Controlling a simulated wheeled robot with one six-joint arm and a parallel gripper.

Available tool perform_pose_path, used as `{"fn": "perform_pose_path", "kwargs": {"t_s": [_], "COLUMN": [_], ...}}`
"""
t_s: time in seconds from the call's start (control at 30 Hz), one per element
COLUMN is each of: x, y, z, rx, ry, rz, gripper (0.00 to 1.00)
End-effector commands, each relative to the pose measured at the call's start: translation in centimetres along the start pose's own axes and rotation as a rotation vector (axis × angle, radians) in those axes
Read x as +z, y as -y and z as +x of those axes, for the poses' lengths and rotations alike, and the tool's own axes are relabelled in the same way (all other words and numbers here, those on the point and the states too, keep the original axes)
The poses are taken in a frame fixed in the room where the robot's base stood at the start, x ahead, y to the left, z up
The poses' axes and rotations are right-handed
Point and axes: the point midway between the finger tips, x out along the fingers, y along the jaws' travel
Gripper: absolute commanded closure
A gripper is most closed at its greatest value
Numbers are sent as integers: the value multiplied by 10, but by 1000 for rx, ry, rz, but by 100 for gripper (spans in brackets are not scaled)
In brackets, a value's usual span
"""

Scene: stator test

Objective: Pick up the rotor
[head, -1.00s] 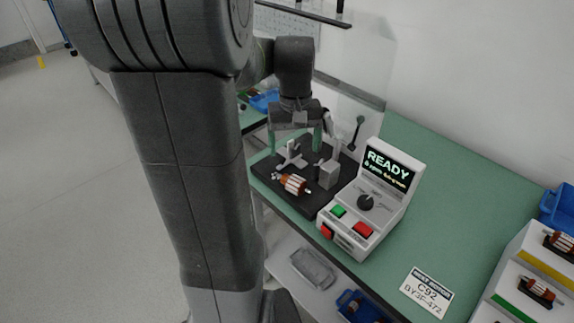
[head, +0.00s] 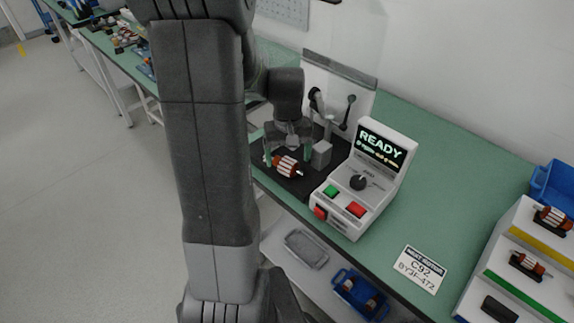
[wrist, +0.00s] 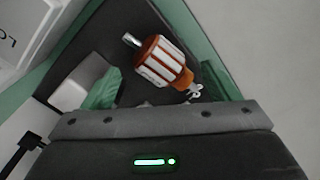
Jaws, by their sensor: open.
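The rotor (head: 285,166), orange-brown with white stripes and a metal shaft, lies on the dark base plate of the tester. My gripper (head: 288,155) is just above and behind it in the head view, with its green fingers apart. In the wrist view the rotor (wrist: 163,62) lies tilted beyond the gripper, between the lines of the two green fingers (wrist: 160,92). The gripper is open and holds nothing. Whether a finger touches the rotor cannot be told.
The tester console (head: 365,180) with a READY screen stands right of the rotor. A grey block (head: 321,154) stands close beside the gripper. A label card (head: 420,268) lies on the green bench. A rack (head: 520,265) with other rotors is at the right. The bench middle is clear.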

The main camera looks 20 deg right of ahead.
Motion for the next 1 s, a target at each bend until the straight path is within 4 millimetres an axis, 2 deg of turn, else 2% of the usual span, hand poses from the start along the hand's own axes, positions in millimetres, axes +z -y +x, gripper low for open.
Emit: {"fn": "perform_pose_path", "kwargs": {"t_s": [0.1, 0.2, 0.43, 0.47, 0.8, 0.83, 0.87, 1.0], "x": [0, 0, 0, 0, 0, -1, -1, -1], "y": [0, 0, 0, 0, 0, 0, 0, 0], "z": [16, 22, 23, 23, 23, 22, 22, 22], "rx": [-1, -1, 0, 0, 0, 1, 1, 1], "ry": [3, 2, 0, 0, -1, -2, -2, -2], "rz": [0, 0, 0, 0, 0, 0, 0, 0], "gripper": [18, 18, 18, 22, 89, 89, 95, 95]}}
